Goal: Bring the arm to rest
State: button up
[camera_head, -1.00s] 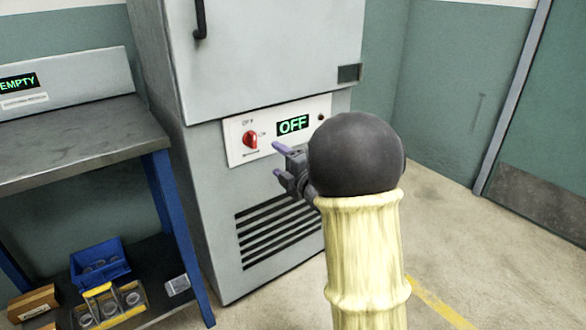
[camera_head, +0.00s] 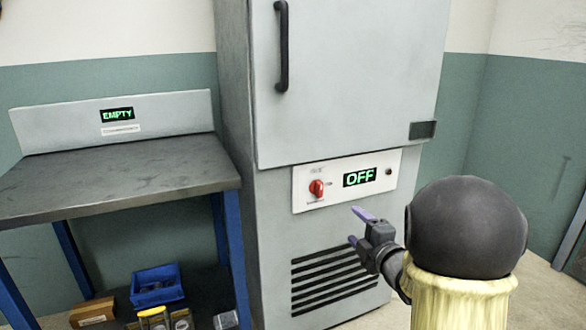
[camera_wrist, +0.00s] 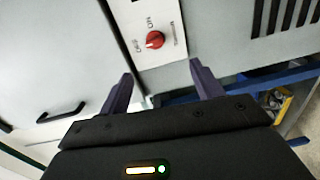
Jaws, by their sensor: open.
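My gripper (camera_head: 361,227) is in front of the grey cabinet (camera_head: 345,80), below and to the right of its red knob. Its two purple fingers are apart with nothing between them. In the wrist view my gripper (camera_wrist: 162,82) shows open, with the red knob (camera_wrist: 155,39) beyond the fingertips and apart from them. The red knob (camera_head: 316,188) sits on a white panel (camera_head: 302,200) beside a display (camera_head: 360,177) that reads OFF. My dark round arm joint and pale yellow sleeve fill the lower right of the head view.
A workbench (camera_head: 120,175) with blue legs stands left of the cabinet; its sign (camera_head: 117,115) reads EMPTY. A blue bin (camera_head: 157,286) and a brown box (camera_head: 92,313) are on its lower shelf. The cabinet door with its black handle (camera_head: 283,45) is shut. Floor shows at the right.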

jog(key=s+a+f+m+g+h+p, duration=0.25)
jog(key=s+m+g, duration=0.25)
jog(key=s+m, duration=0.25)
jog(key=s+a+f+m+g+h+p, duration=0.1)
jog(key=s+a+f+m+g, duration=0.1)
jog(key=s+f+m+g, duration=0.35)
jog(key=s+a+f+m+g+h+p, duration=0.15)
jog(key=s+m+g, duration=0.25)
jog(key=s+m, duration=0.55)
notch_tip(320, 180, up, 38)
jog(key=s+n+p, duration=0.1)
jog(key=n+p, duration=0.1)
jog(key=p, duration=3.6)
